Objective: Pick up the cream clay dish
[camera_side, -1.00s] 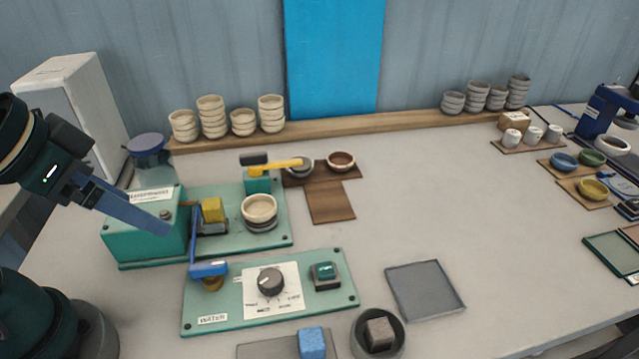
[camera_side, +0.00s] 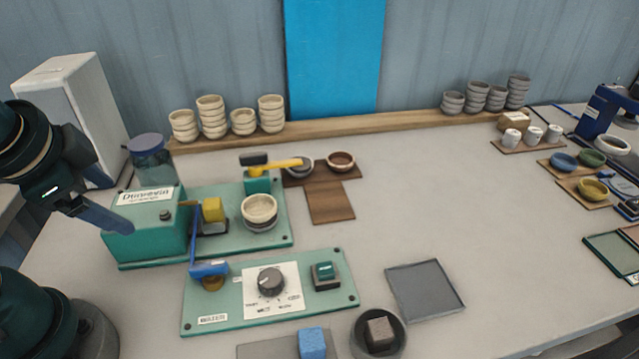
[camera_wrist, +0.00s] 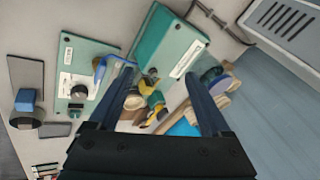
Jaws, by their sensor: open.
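The cream clay dish (camera_side: 259,208) sits on a dark grey round base on the green machine plate (camera_side: 285,240), in the middle left of the side view. It looks upright and nothing holds it. My gripper (camera_side: 122,222) is at the left, above the green machine box, well to the left of the dish and apart from it. In the wrist view my gripper (camera_wrist: 165,90) shows two dark fingers spread apart with nothing held between them.
A yellow-handled lever (camera_side: 275,163) stands just behind the dish. A blue lever (camera_side: 208,270) and yellow block (camera_side: 213,210) are to its left. The knob panel (camera_side: 225,320) lies in front. Stacked cream bowls (camera_side: 211,117) line the back shelf. The table's right middle is clear.

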